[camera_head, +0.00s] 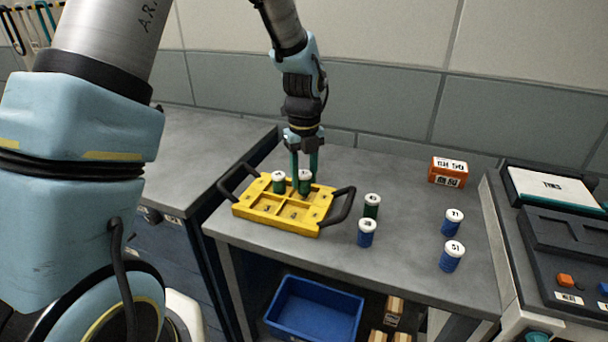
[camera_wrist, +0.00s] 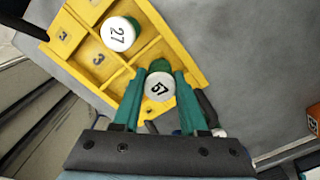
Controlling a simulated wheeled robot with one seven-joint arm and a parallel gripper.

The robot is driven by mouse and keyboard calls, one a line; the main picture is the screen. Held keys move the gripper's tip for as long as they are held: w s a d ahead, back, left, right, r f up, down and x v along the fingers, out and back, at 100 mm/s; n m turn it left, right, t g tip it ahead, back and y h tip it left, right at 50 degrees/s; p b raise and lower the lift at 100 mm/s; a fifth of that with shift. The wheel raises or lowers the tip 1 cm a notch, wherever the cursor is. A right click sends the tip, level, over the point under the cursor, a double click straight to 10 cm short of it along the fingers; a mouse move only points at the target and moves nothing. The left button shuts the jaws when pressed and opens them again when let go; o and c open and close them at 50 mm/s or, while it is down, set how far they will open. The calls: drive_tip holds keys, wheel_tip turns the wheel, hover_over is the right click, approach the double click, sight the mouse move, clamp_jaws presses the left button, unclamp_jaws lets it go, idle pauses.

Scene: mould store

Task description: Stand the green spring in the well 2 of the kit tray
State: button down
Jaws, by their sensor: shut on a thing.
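My gripper (camera_head: 304,177) points down over the back right of the yellow kit tray (camera_head: 272,222). Its teal fingers are shut on a green spring (camera_head: 305,187) with a white numbered cap. In the wrist view this spring (camera_wrist: 159,86) is upright between the fingers (camera_wrist: 159,92), at a tray compartment. Whether its base touches the well floor is hidden. Another white-capped green spring (camera_head: 279,186) stands in the compartment to its left; its cap reads 27 in the wrist view (camera_wrist: 117,34). The number of the well under my gripper is hidden.
Right of the tray stand a green spring (camera_head: 372,210) and several blue ones (camera_head: 366,238). An orange box (camera_head: 448,172) is at the back. Black handles (camera_head: 341,207) rise at the tray's ends. A blue bin (camera_head: 315,305) is below.

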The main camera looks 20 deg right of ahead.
drive_tip(key=shift+f, duration=0.4)
idle(0.3)
drive_tip(key=shift+c, duration=1.8)
unclamp_jaws()
drive_tip(key=c, duration=0.4)
drive_tip(key=shift+o, duration=0.2)
drive_tip(key=shift+r, duration=0.15)
drive_tip(key=shift+r+p, duration=0.65)
drive_tip(key=shift+r, duration=0.1)
drive_tip(key=shift+r+p, duration=2.55)
drive_tip(key=shift+r, duration=0.35)
